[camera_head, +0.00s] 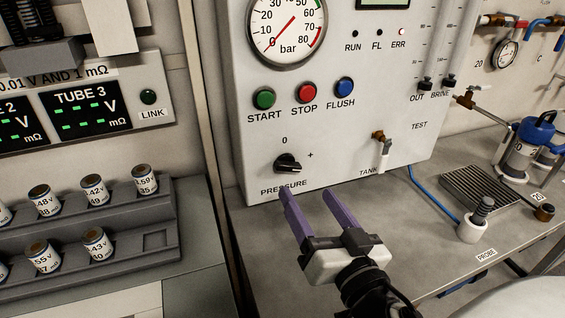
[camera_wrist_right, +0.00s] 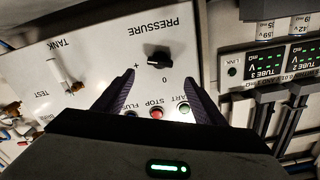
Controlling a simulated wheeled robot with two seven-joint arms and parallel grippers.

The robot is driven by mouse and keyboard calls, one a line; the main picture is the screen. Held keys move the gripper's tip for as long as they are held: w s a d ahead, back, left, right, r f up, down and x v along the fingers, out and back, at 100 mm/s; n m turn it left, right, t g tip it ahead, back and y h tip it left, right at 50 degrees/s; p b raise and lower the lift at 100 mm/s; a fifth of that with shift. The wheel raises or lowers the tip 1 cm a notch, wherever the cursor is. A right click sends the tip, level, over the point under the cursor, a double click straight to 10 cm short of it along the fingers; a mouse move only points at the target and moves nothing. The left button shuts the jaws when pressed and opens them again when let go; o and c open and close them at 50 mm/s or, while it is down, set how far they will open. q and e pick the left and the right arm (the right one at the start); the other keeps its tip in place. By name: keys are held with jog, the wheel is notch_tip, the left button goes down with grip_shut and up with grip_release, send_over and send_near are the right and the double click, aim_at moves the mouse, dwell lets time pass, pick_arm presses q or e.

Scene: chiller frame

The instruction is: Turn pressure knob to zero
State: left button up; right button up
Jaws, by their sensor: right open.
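The black pressure knob (camera_head: 288,163) is on the grey panel above the PRESSURE label, with 0 above it and + to its right. Its bar lies roughly sideways; I cannot tell its exact setting. My right gripper (camera_head: 307,190) is open and empty, with its purple fingers pointing at the panel below and right of the knob in the head view. In the wrist view, which is upside down, the knob (camera_wrist_right: 158,58) shows just beyond the gap between the spread fingertips (camera_wrist_right: 161,74), apparently untouched. My left gripper is not in view.
A pressure gauge (camera_head: 287,25) with a red slanting needle is cut off at the top. START (camera_head: 264,98), STOP (camera_head: 307,92) and FLUSH (camera_head: 345,87) buttons sit above the knob. A tank valve (camera_head: 381,138) juts out to the right. A rack of cylinders (camera_head: 150,262) stands at left.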

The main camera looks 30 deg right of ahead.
aim_at(291, 168)
jog(key=shift+b+x, duration=1.9)
jog(key=shift+x, duration=2.75)
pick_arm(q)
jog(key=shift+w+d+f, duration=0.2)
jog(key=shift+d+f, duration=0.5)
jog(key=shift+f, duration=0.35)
pick_arm(e)
jog(key=shift+c, duration=0.4)
jog(key=c, duration=1)
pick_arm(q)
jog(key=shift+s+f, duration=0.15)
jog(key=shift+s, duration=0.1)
